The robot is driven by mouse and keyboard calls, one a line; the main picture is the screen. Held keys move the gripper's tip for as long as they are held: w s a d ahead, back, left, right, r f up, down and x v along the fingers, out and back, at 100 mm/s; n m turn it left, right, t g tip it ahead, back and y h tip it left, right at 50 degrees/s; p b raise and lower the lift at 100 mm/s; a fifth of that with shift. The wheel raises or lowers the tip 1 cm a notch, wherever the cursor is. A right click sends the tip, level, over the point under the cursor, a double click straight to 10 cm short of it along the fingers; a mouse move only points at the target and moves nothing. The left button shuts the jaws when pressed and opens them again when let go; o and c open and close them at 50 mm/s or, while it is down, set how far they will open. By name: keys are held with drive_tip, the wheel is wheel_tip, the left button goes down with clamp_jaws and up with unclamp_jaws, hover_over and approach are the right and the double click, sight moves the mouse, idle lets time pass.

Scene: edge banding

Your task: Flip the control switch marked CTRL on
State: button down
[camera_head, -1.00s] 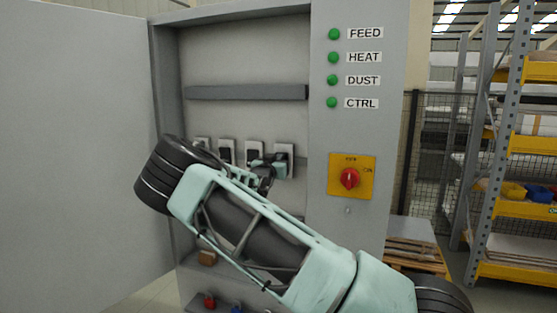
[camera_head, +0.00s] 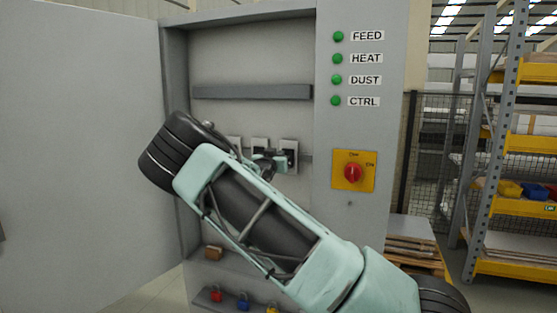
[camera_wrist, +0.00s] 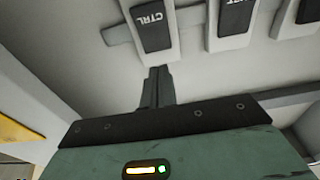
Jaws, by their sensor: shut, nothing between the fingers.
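The CTRL switch (camera_wrist: 151,28) is a white block with a dark face, and its CTRL lettering is upside down in the wrist view. In the head view it appears to be the rightmost switch (camera_head: 291,147) in the row, partly covered by my gripper (camera_head: 274,160). My gripper is shut and empty. The lamp beside the CTRL label (camera_head: 336,101) is green.
Other switches (camera_wrist: 230,22) stand close beside CTRL, and my arm hides part of the row. A red rotary knob (camera_head: 353,172) on a yellow plate is right of the cabinet opening. The open cabinet door (camera_head: 80,150) fills the left. Padlocks (camera_head: 243,301) sit on a low shelf.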

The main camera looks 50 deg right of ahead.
drive_tip(key=r+b+v, duration=0.1)
drive_tip(key=b+v, duration=0.2)
drive_tip(key=v, duration=0.5)
drive_tip(key=shift+a+r, duration=0.2)
drive_tip(key=shift+r, duration=0.2)
drive_tip(key=shift+s, duration=0.15)
